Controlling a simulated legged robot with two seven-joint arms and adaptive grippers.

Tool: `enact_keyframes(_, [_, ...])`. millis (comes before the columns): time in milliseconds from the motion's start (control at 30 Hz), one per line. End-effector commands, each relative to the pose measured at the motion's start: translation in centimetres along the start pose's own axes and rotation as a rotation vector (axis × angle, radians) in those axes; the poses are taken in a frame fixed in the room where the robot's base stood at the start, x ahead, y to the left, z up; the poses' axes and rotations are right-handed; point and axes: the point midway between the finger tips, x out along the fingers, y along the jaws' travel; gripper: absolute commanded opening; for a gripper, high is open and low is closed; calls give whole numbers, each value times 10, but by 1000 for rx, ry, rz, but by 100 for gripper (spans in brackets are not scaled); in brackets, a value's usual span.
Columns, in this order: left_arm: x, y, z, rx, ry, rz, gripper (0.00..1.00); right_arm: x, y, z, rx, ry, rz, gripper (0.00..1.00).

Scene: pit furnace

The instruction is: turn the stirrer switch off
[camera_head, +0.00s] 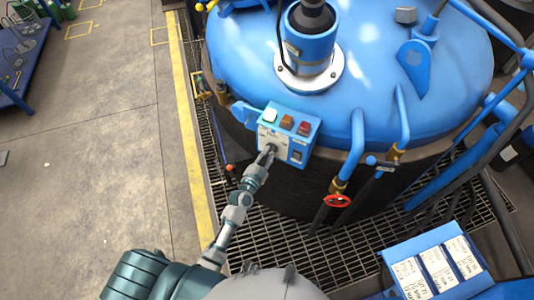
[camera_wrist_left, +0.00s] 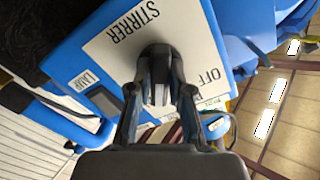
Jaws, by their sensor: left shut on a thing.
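The stirrer switch (camera_wrist_left: 156,58) is a dark knob on a white plate marked STIRRER and OFF in the left wrist view. The plate is on the front of a blue control box (camera_head: 309,137), which is fixed to the side of the big blue furnace in the head view. My left gripper (camera_head: 267,155) reaches the box from below. It also shows in the left wrist view (camera_wrist_left: 160,95), with its fingers shut on the knob. The fingers hide part of the knob, so its exact pointing is hard to tell. My right gripper is not in view.
The box carries a white button (camera_head: 270,115), an orange one (camera_head: 287,122) and a red one (camera_head: 304,128) on top. A red valve wheel (camera_head: 337,201) sits on pipes at the right. A blue label panel (camera_head: 418,240) stands lower right. Open floor lies left.

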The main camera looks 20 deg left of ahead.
Motion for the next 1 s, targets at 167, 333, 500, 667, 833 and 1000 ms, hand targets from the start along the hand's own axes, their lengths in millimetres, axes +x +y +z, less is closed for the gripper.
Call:
enact_keyframes(167, [2,-4,-7,-156,9,-4,0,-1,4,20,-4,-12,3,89])
enact_keyframes(333, [2,-5,-8,-317,12,-4,0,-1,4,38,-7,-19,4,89])
enact_keyframes(500, [3,-6,-8,-480,15,-5,0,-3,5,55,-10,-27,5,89])
enact_keyframes(667, [3,-7,-8,-633,17,-6,0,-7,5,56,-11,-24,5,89])
enact_keyframes(833, [3,-9,-8,-795,20,-6,0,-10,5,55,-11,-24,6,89])
enact_keyframes(1000, [3,-10,-7,-955,21,-7,0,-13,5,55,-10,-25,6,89])
